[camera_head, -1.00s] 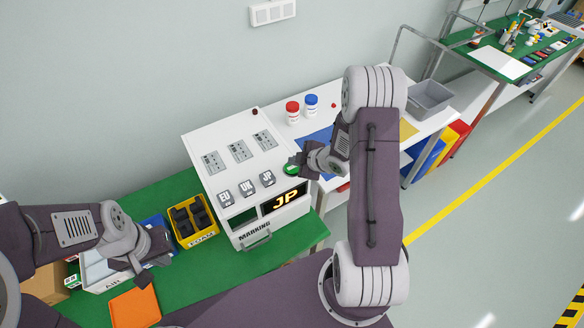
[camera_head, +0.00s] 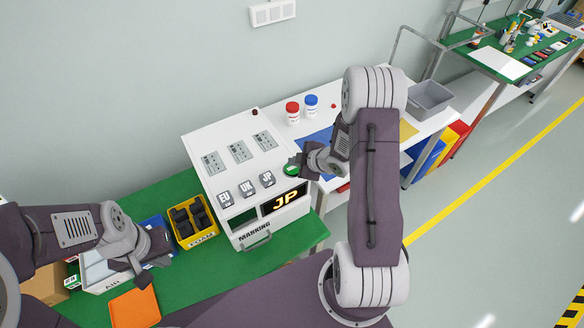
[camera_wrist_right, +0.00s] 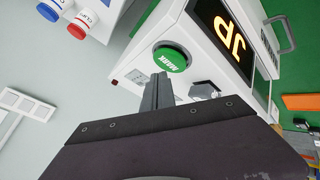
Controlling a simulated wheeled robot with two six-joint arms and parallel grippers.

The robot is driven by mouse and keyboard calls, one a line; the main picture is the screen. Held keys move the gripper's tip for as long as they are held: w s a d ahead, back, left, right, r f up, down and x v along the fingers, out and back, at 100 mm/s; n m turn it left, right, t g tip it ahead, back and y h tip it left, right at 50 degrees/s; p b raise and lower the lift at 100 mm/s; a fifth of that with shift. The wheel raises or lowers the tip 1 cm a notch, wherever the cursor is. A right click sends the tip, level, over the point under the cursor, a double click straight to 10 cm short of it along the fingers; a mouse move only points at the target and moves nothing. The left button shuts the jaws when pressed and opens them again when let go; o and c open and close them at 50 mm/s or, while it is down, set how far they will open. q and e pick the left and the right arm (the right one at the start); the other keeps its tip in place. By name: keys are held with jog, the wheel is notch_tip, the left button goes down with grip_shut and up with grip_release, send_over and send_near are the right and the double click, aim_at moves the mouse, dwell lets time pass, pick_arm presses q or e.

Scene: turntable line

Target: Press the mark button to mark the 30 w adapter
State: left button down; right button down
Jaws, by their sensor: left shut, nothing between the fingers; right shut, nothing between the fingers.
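The white marking machine (camera_head: 218,163) stands on the green bench, with a lit JP display (camera_head: 285,201) on its front. The round green mark button (camera_head: 291,170) is on its top at the right edge. It also shows in the right wrist view (camera_wrist_right: 172,59), labelled MARK. My right gripper (camera_head: 301,168) is shut and empty beside the button; in the right wrist view its fingertips (camera_wrist_right: 159,80) end just short of the button's edge, and I cannot tell whether they touch. My left gripper (camera_head: 144,279) is shut and empty above the green bench. I cannot identify the 30 W adapter.
Blocks labelled EU (camera_head: 225,198), UK (camera_head: 247,188) and JP (camera_head: 267,179) sit on the machine. A yellow FOAM bin (camera_head: 200,239) holds dark pieces. An orange pad (camera_head: 135,308) lies near my left gripper. Red (camera_head: 292,112) and blue (camera_head: 311,105) capped bottles stand behind.

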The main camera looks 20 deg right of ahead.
aim_at(294, 170)
jog(key=shift+f, duration=0.1)
dwell(0.5)
jog(key=shift+f+b, duration=0.3)
jog(key=shift+b, duration=0.15)
jog(key=shift+f+b, duration=0.55)
dwell(0.4)
jog(key=shift+r, duration=0.15)
jog(key=shift+r+p, duration=0.8)
jog(key=shift+p, duration=0.05)
jog(key=shift+r, duration=0.1)
notch_tip(294, 170, up, 5)
jog(key=p, duration=0.4)
